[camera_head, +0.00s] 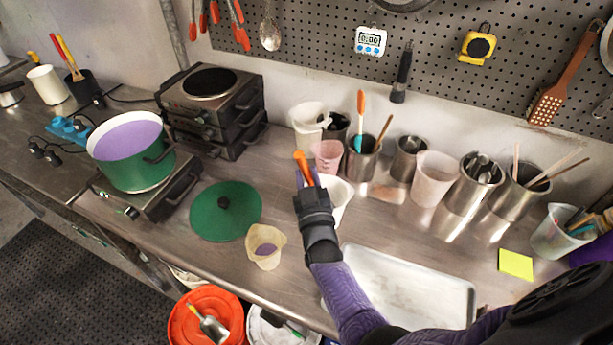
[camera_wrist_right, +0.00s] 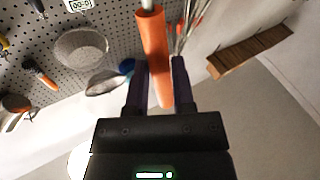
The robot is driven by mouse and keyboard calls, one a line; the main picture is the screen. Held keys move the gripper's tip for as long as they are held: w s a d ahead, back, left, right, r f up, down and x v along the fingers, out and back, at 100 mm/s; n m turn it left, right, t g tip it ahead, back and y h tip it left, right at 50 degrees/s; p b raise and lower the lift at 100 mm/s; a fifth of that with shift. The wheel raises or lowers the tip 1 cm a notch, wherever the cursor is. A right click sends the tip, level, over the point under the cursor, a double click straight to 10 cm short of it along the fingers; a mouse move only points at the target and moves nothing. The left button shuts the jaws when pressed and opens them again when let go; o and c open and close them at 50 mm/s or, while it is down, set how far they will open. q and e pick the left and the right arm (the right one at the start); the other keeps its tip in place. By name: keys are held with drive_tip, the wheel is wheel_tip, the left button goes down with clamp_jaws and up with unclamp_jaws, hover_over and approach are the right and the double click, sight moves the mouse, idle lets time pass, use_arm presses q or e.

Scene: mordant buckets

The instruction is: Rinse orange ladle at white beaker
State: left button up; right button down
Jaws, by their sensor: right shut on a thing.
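My right gripper (camera_head: 308,182) is shut on the orange handle of the orange ladle (camera_head: 302,162). The orange handle (camera_wrist_right: 153,40) also shows between the fingers in the right wrist view. The ladle's bowl is hidden in both views. A white beaker (camera_head: 341,198) stands on the counter directly beside and behind the gripper, partly covered by it. I cannot tell whether the ladle's bowl is inside it. My left gripper is not in view.
A green pot (camera_head: 137,170) with purple liquid sits on a hot plate at left. A metal tray (camera_head: 440,285) is at right. Steel cups (camera_head: 362,160) and a pinkish beaker (camera_head: 433,180) line the back.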

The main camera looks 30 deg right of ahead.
wheel_tip(320, 180, up, 12)
drive_tip(key=p, duration=1.1)
drive_tip(key=shift+d, duration=0.45)
idle(1.7)
idle(2.8)
wheel_tip(320, 180, up, 5)
drive_tip(key=p, duration=0.5)
